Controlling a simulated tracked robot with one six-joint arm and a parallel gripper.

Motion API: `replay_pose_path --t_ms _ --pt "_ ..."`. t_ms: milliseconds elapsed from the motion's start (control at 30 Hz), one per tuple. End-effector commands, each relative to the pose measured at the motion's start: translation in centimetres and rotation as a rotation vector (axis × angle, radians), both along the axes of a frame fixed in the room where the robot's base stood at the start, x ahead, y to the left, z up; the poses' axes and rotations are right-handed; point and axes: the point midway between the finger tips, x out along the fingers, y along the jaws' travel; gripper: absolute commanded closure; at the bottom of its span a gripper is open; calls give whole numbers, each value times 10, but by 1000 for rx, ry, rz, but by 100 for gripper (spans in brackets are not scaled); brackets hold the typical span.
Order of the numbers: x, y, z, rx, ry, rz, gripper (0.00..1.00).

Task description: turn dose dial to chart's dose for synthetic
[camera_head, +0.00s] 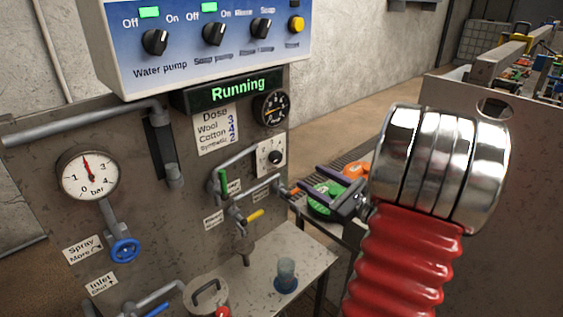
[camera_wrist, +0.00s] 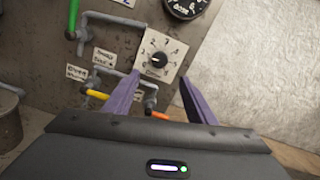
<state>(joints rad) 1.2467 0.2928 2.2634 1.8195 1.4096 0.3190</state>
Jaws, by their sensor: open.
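The dose dial (camera_head: 278,157) is a small black knob on a pale plate on the grey panel. In the wrist view the dial (camera_wrist: 158,59) has numbers around it; its pointer seems to face left, but the exact number is unclear. The dose chart (camera_head: 216,131) lists Wool 3, Cotton 4 and Synthetic 2. My gripper (camera_head: 294,188) is open and empty, right of and slightly below the dial. In the wrist view my gripper (camera_wrist: 159,77) has its purple fingers on either side below the knob, apart from it.
A black dose gauge (camera_head: 271,107) sits above the dial. A green-handled valve (camera_head: 223,183) and a yellow-handled valve (camera_head: 254,216) with pipes are close on the left and below. A "Running" display (camera_head: 238,89) is above. A bench (camera_head: 305,262) with a blue cup (camera_head: 286,275) juts out below.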

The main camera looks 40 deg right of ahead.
Motion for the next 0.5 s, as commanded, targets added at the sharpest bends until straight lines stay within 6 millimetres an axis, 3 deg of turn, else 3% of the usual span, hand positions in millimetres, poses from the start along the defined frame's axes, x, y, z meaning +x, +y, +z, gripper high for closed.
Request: replay_pose_path --t_ms 167,500 --pt "12 1 0 0 0 2 49" --pt "56 3 0 -1 1 4 49"
